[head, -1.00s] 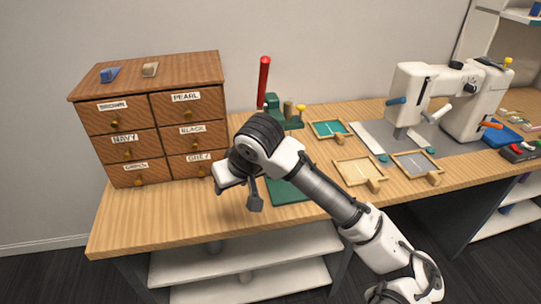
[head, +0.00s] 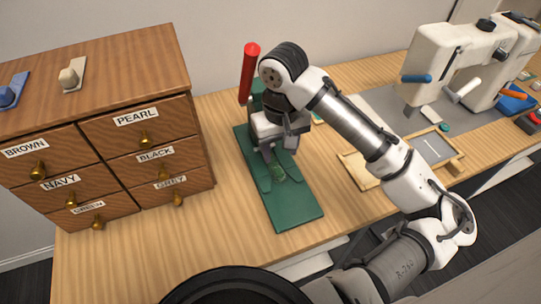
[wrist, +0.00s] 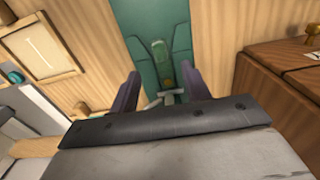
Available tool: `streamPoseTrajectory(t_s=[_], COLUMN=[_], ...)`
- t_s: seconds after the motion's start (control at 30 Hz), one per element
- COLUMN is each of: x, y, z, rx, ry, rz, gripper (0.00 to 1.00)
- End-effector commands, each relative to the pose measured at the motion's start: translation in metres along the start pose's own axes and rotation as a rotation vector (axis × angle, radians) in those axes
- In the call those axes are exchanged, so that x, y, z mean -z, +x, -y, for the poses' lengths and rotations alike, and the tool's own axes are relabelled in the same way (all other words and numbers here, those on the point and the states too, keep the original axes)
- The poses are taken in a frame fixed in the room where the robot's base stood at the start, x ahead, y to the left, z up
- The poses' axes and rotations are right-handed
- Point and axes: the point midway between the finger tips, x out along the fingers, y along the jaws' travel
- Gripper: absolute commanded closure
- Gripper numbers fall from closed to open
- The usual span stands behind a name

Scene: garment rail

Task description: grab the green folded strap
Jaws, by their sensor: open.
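The green folded strap (head: 278,173) looks like a small, lighter green piece lying on the dark green base (head: 292,208) of the press. In the wrist view the strap (wrist: 160,50) lies beyond the fingertips, roughly centred between them. My gripper (head: 279,146) is over the press base, just behind the strap, pointing down. Its two fingers (wrist: 158,82) are apart with nothing held between them. The gripper and wrist hide part of the press. I cannot tell the exact height of the fingertips above the base.
The press's red lever (head: 249,73) stands up just left of my wrist. A wooden drawer cabinet (head: 150,70) with labelled drawers is at left. Wooden trays (head: 452,165) and a white sewing machine (head: 450,55) are at right. Bare tabletop (head: 225,215) lies between cabinet and press.

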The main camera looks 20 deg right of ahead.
Motion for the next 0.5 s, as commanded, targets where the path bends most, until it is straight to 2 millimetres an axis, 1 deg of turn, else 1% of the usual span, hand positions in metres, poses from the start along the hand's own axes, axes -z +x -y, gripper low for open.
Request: streamPoseTrajectory(t_s=[0.27, 0.5], x=[0.000, 0.000], y=[0.030, 0.064], z=[0.000, 0.001], rx=[0.003, 0.005], ry=[0.001, 0.001], rz=[0.001, 0.000], gripper=[0.53, 0.53])
